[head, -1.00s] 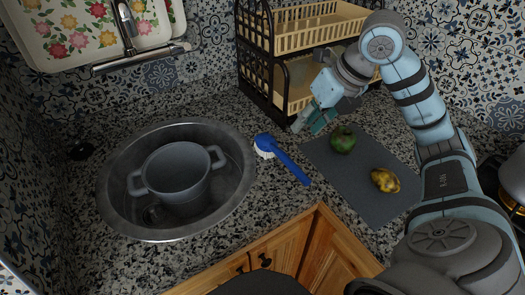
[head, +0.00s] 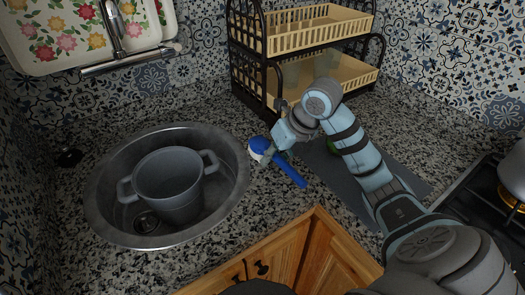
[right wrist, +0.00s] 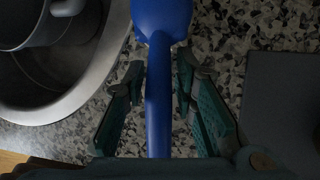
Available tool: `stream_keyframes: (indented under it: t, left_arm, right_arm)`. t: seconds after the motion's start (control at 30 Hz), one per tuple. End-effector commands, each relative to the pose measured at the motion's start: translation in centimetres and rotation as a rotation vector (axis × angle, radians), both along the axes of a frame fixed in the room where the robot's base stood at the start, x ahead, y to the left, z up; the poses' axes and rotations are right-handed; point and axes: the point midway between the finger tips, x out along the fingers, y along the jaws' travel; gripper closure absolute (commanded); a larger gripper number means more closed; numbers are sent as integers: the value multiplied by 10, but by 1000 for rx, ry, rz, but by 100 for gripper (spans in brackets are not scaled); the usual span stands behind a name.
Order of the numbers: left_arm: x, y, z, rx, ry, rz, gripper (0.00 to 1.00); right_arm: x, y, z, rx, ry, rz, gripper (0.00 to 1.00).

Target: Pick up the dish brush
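The blue dish brush (head: 289,172) with white bristles lies on the granite counter, just right of the sink. My right gripper (head: 279,152) is down at the brush, partly hidden by its own wrist in the head view. In the right wrist view, the brush (right wrist: 158,95) runs between the two teal fingers of the right gripper (right wrist: 160,95). The fingers are open, with a gap on each side of the blue handle. My left gripper is not in view.
A grey pot (head: 168,188) stands in the round metal sink (head: 232,185). A dark cutting board (head: 345,185) lies to the right, partly behind my right arm, with a green item barely showing. A two-tier rack (head: 300,40) stands behind. A stove (head: 490,205) is at the right.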

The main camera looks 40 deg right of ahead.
Motion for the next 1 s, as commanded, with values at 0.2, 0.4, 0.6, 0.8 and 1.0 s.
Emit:
stream_keyframes:
  t: [0.2,0.4,0.6,0.8,1.0]
  left_arm:
    - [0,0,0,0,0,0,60]
    - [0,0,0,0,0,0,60]
    - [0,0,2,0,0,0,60]
    - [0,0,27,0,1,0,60]
    - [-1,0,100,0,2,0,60]
  right_arm:
    - [0,0,0,0,0,0,100]
    - [0,0,1,0,-1,0,100]
    - [0,0,9,1,-1,0,100]
    - [0,0,50,0,-1,0,100]
    - [0,0,123,0,-1,0,100]
